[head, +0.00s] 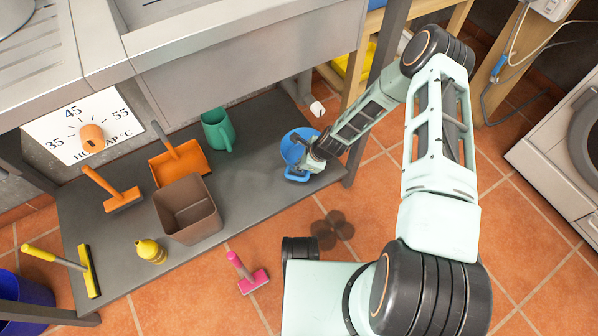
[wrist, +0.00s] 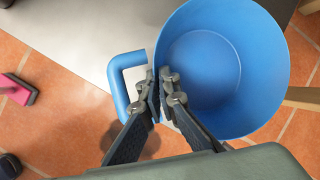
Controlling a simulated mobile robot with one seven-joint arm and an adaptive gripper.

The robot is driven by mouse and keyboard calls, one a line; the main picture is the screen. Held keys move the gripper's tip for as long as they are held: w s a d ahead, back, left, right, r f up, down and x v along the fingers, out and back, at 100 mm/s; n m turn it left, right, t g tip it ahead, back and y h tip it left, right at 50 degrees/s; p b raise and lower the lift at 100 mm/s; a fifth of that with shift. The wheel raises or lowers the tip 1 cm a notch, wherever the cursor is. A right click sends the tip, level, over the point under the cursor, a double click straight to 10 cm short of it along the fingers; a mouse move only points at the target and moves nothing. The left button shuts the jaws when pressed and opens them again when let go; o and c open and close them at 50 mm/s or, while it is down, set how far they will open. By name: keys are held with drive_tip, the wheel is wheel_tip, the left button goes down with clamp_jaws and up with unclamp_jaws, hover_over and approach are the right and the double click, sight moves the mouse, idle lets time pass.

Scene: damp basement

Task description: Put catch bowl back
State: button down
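The catch bowl (head: 290,148) is the blue round bowl with a side handle, at the right end of the grey low shelf (head: 262,188). My gripper (head: 313,160) is at its front right side. In the wrist view the bowl (wrist: 212,60) is empty and its handle (wrist: 117,85) is left of the fingers. The fingers of my gripper (wrist: 162,92) are close together across the bowl's wall, one on the handle side and one inside the rim. I cannot tell whether the bowl rests on the shelf or is held just above it.
A pipe with a white end (head: 317,108) is behind the bowl. A pink brush (head: 253,280) lies on the tiles. The sink unit overhangs the shelf.

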drive_tip(key=f, duration=0.2)
drive_tip(key=f+b, duration=0.1)
drive_tip(key=shift+w+a+f, duration=0.1)
drive_tip(key=shift+w+f, duration=0.1)
drive_tip(key=shift+f, duration=0.15)
drive_tip(key=c, duration=2.2)
unclamp_jaws()
drive_tip(key=shift+o, duration=0.2)
drive_tip(key=p+v, duration=0.4)
drive_tip(key=v, duration=0.8)
drive_tip(key=shift+r, duration=0.1)
